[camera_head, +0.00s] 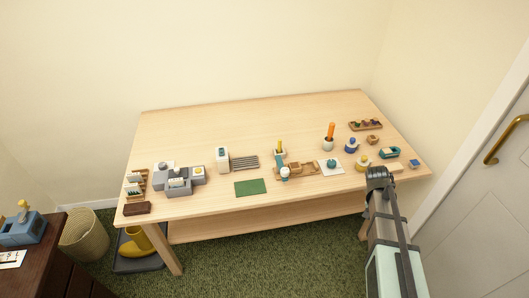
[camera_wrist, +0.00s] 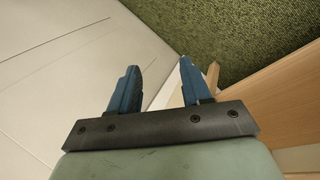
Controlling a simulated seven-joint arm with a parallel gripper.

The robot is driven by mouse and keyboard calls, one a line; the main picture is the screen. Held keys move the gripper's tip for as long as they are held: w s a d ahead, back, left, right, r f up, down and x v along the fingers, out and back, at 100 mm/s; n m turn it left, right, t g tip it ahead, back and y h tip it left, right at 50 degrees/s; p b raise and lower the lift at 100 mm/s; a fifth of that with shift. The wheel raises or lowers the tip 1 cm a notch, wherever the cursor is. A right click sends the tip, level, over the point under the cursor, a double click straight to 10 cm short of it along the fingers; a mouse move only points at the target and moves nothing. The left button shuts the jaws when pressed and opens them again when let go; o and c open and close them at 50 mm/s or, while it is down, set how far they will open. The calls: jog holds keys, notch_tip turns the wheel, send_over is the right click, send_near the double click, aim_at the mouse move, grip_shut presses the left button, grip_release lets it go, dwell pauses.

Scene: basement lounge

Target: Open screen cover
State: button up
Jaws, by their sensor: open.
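My gripper is at the front right of the table in the head view, at the table's edge. In the wrist view its two blue fingers (camera_wrist: 160,68) stand apart with nothing between them. They face the pale wall or door side, the green carpet and the table's wooden edge. I cannot pick out a screen cover for sure. A grey blocky device (camera_head: 180,182) with raised parts stands at the table's left, and a white upright device (camera_head: 222,157) stands right of it. Both are far from my gripper and too small to show a cover's state.
The wooden table (camera_head: 270,116) is clear along the back. A green mat (camera_head: 250,187), a slatted rack (camera_head: 244,162), a cup with an orange item (camera_head: 328,142) and a blue jar (camera_head: 351,146) stand on it. A white door (camera_head: 480,190) is at right, a dark cabinet (camera_head: 45,255) at left.

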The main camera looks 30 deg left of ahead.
jog(key=w+a+r+t, duration=0.1)
jog(key=w+a+r, duration=0.2)
jog(key=a+r, duration=0.55)
jog(key=w+a+r+t, duration=0.1)
jog(key=w+a+r, duration=0.2)
jog(key=a+r, duration=0.55)
jog(key=s+a+r+n+y, duration=0.15)
jog(key=s+a, duration=0.25)
jog(key=a, duration=0.7)
jog(key=s+a+r+n+y, duration=0.1)
jog(key=s+a+n, duration=0.25)
jog(key=a, duration=0.75)
notch_tip(320, 180, up, 7)
jog(key=n+g+y, duration=0.2)
jog(key=n, duration=0.5)
send_over(177, 168)
notch_tip(177, 168, down, 13)
jog(key=shift+s+f, duration=0.1)
jog(key=shift+c, duration=0.3)
grip_shut()
